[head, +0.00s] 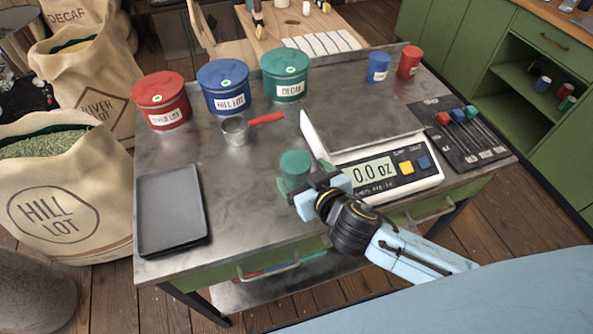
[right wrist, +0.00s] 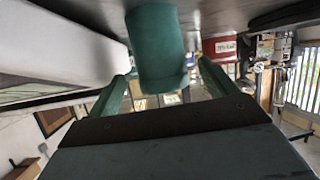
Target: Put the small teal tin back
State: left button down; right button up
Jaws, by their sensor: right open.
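The small teal tin (head: 294,166) stands upright on the steel table, just left of the scale. My right gripper (head: 318,178) is open at the tin's near right side. In the right wrist view, which appears upside down, the tin (right wrist: 157,45) shows ahead of and between the two spread fingers (right wrist: 162,82); I cannot tell whether they touch it. A small blue tin (head: 378,67) and a small red tin (head: 409,61) stand together at the table's back right. My left gripper is not in view.
The scale (head: 425,180) reads 0.0 oz. Large red (head: 160,100), blue (head: 226,86) and teal (head: 285,75) canisters line the back. The front middle is clear.

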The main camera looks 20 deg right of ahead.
jog(key=shift+x, duration=2)
jog(key=shift+a+r, duration=0.1)
jog(key=shift+r, duration=0.05)
jog(key=shift+c, duration=0.5)
jog(key=shift+r, duration=0.1)
jog(key=c, duration=1.1)
